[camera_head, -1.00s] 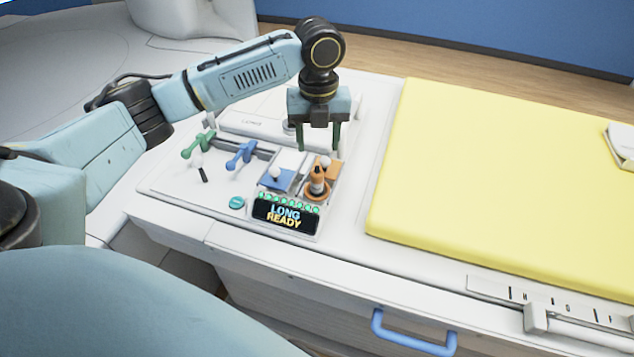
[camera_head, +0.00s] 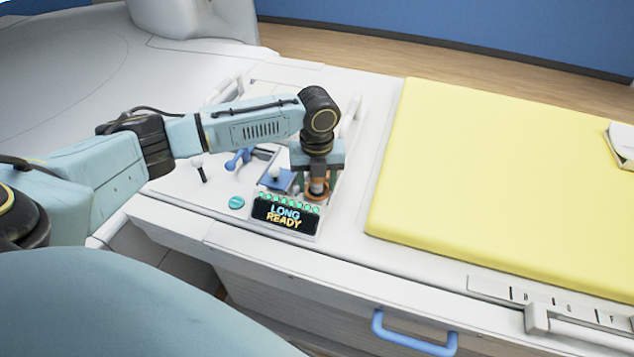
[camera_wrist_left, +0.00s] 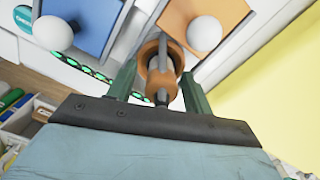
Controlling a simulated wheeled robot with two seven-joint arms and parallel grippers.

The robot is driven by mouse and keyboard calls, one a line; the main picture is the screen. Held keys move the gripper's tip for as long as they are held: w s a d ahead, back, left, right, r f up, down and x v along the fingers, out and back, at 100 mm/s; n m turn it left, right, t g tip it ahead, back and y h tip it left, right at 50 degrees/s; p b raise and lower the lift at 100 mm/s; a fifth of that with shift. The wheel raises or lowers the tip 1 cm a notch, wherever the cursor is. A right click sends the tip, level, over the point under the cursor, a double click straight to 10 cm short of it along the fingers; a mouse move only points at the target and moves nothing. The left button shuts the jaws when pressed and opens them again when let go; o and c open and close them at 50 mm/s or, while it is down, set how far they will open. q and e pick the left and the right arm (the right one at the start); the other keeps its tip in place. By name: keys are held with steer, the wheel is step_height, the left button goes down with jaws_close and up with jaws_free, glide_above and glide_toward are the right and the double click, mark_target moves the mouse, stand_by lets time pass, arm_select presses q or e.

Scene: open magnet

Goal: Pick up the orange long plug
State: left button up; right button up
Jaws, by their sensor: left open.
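The orange long plug (camera_head: 317,187) stands upright in its round orange socket at the right end of the console, partly hidden behind my left gripper. In the left wrist view the orange plug (camera_wrist_left: 163,70) lies between the two green fingers. My left gripper (camera_head: 317,183) is open and lowered over the plug from above, one finger on each side. In the left wrist view the left gripper (camera_wrist_left: 158,85) shows gaps beside the plug, so it is not clamped. My right gripper is not in view.
A display (camera_head: 285,214) reading "LONG READY" sits just in front of the plug. A blue block with a white knob (camera_head: 275,173) stands beside it, and a blue lever (camera_head: 238,160) is farther left. A yellow pad (camera_head: 510,180) lies to the right.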

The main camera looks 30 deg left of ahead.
arm_select(q)
steer(key=shift+c, duration=0.4)
jaws_close()
steer(key=shift+r, duration=0.15)
step_height(320, 180, up, 10)
steer(key=shift+f, duration=0.1)
